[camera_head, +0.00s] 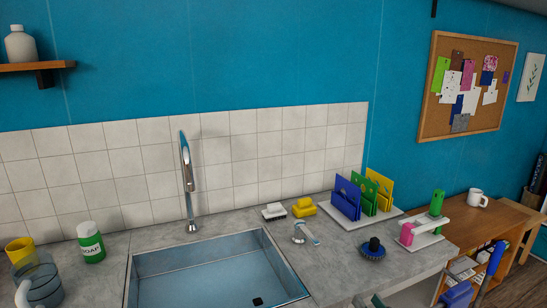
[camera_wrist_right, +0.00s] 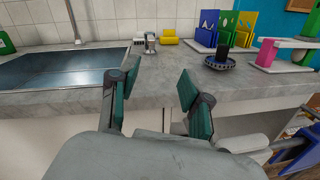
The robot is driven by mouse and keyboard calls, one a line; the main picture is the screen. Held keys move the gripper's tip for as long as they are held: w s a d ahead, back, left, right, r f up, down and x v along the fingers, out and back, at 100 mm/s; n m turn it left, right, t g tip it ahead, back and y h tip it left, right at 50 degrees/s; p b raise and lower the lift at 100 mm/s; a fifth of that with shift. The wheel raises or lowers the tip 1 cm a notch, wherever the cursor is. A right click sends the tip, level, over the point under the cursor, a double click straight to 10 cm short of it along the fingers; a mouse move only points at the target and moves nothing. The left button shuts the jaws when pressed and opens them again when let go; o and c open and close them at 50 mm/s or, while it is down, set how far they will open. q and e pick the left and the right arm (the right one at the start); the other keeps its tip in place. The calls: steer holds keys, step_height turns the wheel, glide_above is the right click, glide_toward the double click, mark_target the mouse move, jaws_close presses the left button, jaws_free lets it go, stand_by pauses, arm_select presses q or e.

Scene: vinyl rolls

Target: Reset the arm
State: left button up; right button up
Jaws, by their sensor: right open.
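My right gripper (camera_wrist_right: 158,82) is open in the right wrist view, with its two teal-padded fingers spread apart and nothing between them. It is in front of the grey counter (camera_wrist_right: 165,95), below the sink side. In the head view only a small teal part of the right gripper (camera_head: 372,301) shows at the bottom edge, in front of the counter. My left gripper is not in view.
The sink (camera_head: 215,270) with a tall faucet (camera_head: 187,180) is left of centre. A dark blue scrub brush (camera_head: 373,249), yellow sponge (camera_head: 304,207), coloured boards (camera_head: 347,197) and a pink-and-green stand (camera_head: 407,234) are on the counter. A wooden desk (camera_head: 500,220) is at the right.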

steer(key=s+d+f+m+g+h, duration=0.2)
steer(key=s+f+m+g+h, duration=0.3)
steer(key=m, duration=0.7)
steer(key=s+d+f+m+g+h, duration=0.1)
steer(key=s+d+f+m+h, duration=0.15)
steer(key=s+m, duration=0.65)
steer(key=s+a+f+m+g+y, duration=0.1)
steer(key=s+a+f+m+g, duration=0.25)
steer(key=s+m, duration=0.35)
steer(key=s+a+f+m+g+y, duration=0.25)
steer(key=s+m+g, duration=0.3)
steer(key=s, duration=0.35)
step_height(320, 180, down, 24)
steer(key=s+d+f+g, duration=0.1)
steer(key=s+d+f, duration=0.1)
steer(key=s+f, duration=1.6)
steer(key=shift+d+g+h, duration=0.35)
steer(key=shift+g+h, duration=0.05)
